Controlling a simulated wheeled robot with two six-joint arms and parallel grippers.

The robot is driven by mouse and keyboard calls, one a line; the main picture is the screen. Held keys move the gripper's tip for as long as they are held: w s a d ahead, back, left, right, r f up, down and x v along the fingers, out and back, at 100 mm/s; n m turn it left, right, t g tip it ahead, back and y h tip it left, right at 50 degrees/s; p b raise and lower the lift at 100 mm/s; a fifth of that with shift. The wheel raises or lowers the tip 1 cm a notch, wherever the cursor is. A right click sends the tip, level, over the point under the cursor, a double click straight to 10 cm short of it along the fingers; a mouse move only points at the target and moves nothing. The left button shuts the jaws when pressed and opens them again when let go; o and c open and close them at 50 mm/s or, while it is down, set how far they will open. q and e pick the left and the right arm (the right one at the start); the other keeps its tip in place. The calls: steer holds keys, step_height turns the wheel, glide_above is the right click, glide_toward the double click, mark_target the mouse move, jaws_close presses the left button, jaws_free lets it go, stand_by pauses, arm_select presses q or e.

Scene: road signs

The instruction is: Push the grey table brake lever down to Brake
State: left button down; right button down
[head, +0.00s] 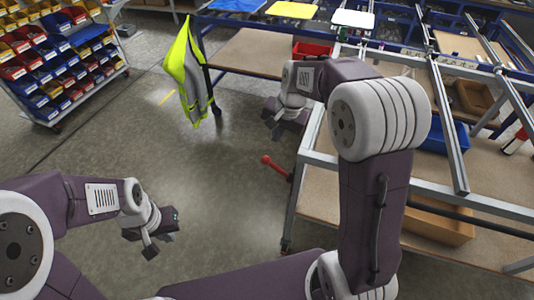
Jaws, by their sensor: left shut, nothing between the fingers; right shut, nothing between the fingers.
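A red lever (276,167) with a round knob juts out to the left from the leg of the grey-framed table (306,160), low near the floor. It slopes from its knob at upper left down to the table leg. My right gripper (273,125) is shut and empty, above the lever's knob in the picture and apart from it, beside the table's left corner. My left gripper (152,240) is shut and empty over open floor at lower left, well away from the lever. Any Brake marking is too small or hidden to read.
A yellow hi-vis vest (190,75) hangs at the end of a blue-framed bench (250,50). A rack of coloured bins (55,60) stands at the left. A blue bin (445,138) sits on the grey table's shelf. The middle floor is clear.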

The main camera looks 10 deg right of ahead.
mark_target(266, 158)
steer(key=b+x, duration=0.1)
steer(key=x, duration=1.3)
steer(key=shift+w+a+f, duration=0.1)
